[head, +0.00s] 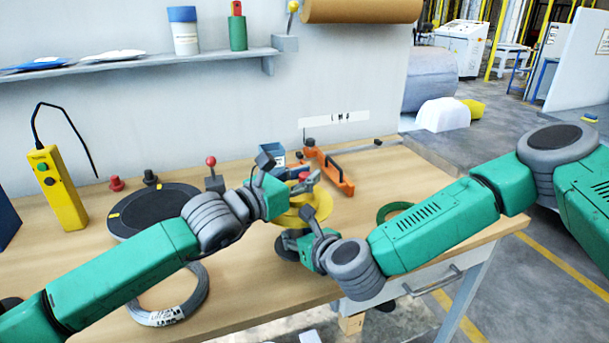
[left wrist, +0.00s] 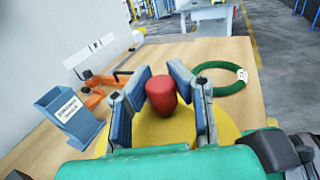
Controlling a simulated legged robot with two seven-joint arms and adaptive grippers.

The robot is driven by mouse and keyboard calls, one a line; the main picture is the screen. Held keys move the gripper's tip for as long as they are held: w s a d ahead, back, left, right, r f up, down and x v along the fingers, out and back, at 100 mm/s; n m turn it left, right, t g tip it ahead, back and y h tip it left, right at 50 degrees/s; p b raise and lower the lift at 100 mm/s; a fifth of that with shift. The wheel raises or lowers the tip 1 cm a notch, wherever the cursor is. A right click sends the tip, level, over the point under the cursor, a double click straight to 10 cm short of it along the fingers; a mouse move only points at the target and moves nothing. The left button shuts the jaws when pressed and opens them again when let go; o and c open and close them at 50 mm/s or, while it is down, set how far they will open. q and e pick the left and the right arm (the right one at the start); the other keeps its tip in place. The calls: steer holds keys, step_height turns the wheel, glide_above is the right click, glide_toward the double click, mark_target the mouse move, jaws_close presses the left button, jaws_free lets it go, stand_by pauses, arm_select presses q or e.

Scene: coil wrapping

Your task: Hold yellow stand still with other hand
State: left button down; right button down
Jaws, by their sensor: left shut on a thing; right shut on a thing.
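The yellow stand (head: 325,206) is on the wooden table, partly hidden by my arms. In the left wrist view its round yellow top (left wrist: 165,130) lies under a red knob (left wrist: 160,93). My left gripper (head: 289,176) is above the stand, its fingers on either side of the knob and shut on it; these fingers also show in the left wrist view (left wrist: 166,108). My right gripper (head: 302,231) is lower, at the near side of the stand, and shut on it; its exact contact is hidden.
A green ring (head: 394,211) lies right of the stand. An orange clamp-like tool (head: 332,172) and a blue box (head: 271,156) are behind it. A dark round turntable (head: 150,209) and a grey coil (head: 178,304) lie to the left. The table's front right is clear.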

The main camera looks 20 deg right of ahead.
arm_select(q)
steer(key=shift+s+d+n+t+y, duration=0.1)
steer(key=shift+s+n+t+y, duration=0.05)
steer(key=shift+n+t+y, duration=0.8)
steer(key=shift+t+h, duration=0.25)
steer(key=shift+w+a+t, duration=0.3)
steer(key=shift+w+a, duration=0.1)
steer(key=c, duration=1.3)
jaws_free()
steer(key=shift+s, duration=0.1)
steer(key=v, duration=1.1)
steer(key=shift+s+a+r, duration=0.1)
steer(key=shift+s+a, duration=0.2)
